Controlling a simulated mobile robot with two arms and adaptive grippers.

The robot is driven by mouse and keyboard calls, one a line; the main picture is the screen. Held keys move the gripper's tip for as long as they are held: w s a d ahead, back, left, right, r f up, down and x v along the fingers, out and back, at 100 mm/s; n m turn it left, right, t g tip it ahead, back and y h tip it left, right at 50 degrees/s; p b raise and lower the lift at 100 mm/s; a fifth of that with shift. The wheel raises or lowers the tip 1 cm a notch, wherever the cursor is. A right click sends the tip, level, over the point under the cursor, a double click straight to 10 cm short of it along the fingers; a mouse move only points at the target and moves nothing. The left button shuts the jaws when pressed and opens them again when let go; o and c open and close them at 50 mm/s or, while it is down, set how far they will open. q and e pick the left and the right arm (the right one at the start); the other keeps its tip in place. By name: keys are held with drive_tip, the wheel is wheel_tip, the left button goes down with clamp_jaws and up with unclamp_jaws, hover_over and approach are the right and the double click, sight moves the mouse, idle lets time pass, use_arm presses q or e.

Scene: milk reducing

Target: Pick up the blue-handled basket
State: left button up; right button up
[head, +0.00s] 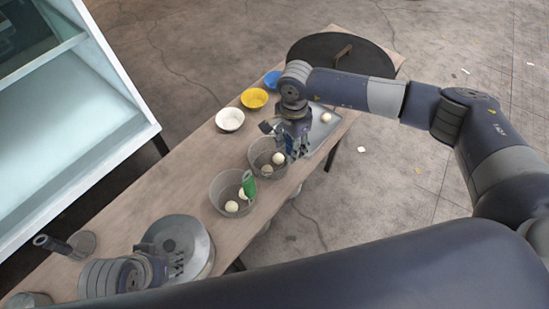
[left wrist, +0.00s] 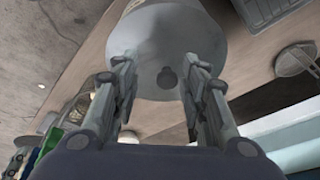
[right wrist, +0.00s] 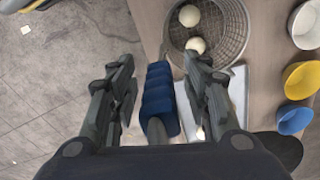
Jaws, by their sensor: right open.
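The blue-handled basket (head: 262,168) is a round wire-mesh basket holding white balls, on the wooden table below my right gripper. In the right wrist view its mesh (right wrist: 236,45) is at the top, and its ribbed blue handle (right wrist: 160,100) points toward the camera, between the fingers. My right gripper (head: 279,142) is open; in its wrist view the fingers (right wrist: 158,68) stand apart on both sides of the handle, with gaps visible. My left gripper (left wrist: 157,65) is open over a grey pot lid (left wrist: 150,35), its fingers on either side of the small knob (left wrist: 167,78).
A green-handled basket (head: 216,192) with balls is beside it. White (head: 230,120), yellow (head: 254,98) and blue (head: 272,79) bowls line the table's left side. A metal tray (head: 322,122) lies beyond. A round dark top (head: 375,62) is at the far end; a glass-fronted cabinet (head: 75,120) stands left.

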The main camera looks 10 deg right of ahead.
drive_tip(key=shift+r, duration=0.15)
clamp_jaws()
